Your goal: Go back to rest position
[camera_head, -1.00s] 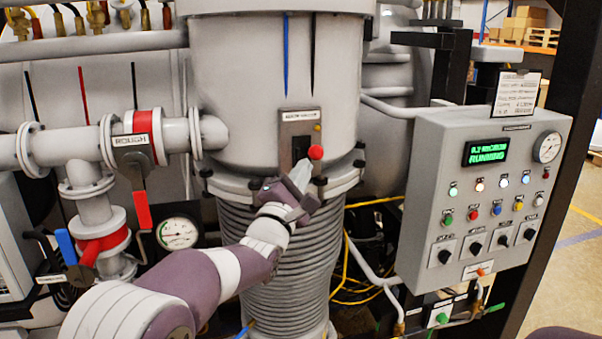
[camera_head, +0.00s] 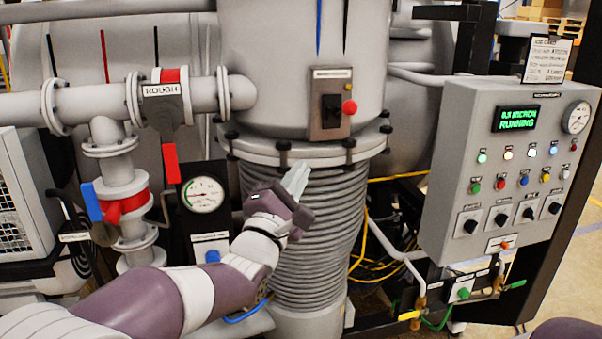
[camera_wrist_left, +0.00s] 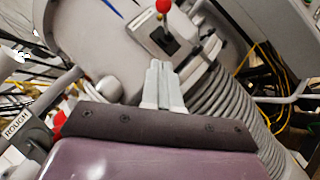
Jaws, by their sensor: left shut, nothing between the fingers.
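My left gripper (camera_head: 296,180) is shut and empty in front of the ribbed grey bellows column, just below the flange of the large grey vessel. In the left wrist view its two pale fingers (camera_wrist_left: 159,72) lie side by side, pointing toward the vessel. A switch plate with a red ball knob (camera_head: 349,107) is on the vessel above the gripper; the knob also shows in the left wrist view (camera_wrist_left: 163,6). The fingers are apart from the knob. My right gripper is not in view; a bit of purple at the bottom right corner may be my right arm.
The control panel (camera_head: 505,180) with lit buttons stands at the right, its display reading RUNNING. At the left are the ROUGH pipe valve with a red handle (camera_head: 170,163), a blue handle (camera_head: 91,202) and a round gauge (camera_head: 202,194). Yellow cables (camera_head: 358,240) hang beside the bellows.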

